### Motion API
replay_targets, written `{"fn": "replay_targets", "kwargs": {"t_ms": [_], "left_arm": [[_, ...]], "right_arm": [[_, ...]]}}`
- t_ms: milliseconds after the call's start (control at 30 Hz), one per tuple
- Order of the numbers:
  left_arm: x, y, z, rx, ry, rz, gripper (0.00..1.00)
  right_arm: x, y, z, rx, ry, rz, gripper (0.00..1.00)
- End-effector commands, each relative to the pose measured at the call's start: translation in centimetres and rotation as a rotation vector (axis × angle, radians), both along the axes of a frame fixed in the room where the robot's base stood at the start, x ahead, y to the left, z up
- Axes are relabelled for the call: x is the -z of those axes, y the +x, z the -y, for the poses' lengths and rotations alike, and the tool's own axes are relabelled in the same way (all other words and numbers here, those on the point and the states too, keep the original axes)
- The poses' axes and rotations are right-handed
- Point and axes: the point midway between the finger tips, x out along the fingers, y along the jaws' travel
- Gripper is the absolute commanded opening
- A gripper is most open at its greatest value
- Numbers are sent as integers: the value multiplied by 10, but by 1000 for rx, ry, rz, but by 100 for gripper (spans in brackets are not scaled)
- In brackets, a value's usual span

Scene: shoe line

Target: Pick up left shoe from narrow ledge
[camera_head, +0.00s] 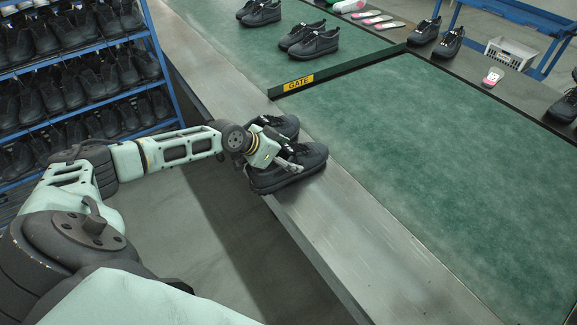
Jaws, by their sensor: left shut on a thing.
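A pair of black shoes sits at the narrow grey metal ledge (352,232) beside the green belt. The nearer shoe (290,176) lies across the ledge with its toe toward the right. The farther shoe (283,124) is just behind it and partly hidden by my arm. My left gripper (287,161) is shut on the nearer shoe, at its upper opening. Whether this shoe is clear of the ledge cannot be told. Which of the two is the left shoe is not clear. My right gripper is out of view.
A green bar with a yellow GATE sign (298,84) crosses the belt beyond the shoes. More black shoes (310,42) stand on the far belt. A blue rack (80,47) of shoes stands at left. The nearer green belt (440,150) is clear.

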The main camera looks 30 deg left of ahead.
Motion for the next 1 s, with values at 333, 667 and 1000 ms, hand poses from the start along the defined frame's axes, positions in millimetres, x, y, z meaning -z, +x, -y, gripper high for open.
{"fn": "replay_targets", "kwargs": {"t_ms": [333,667,1000], "left_arm": [[-2,1,-1,-1,0,5,34],[-9,1,-1,0,2,6,33],[-56,-21,13,7,5,3,33]], "right_arm": [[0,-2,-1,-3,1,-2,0],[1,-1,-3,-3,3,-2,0],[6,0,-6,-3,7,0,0]]}}
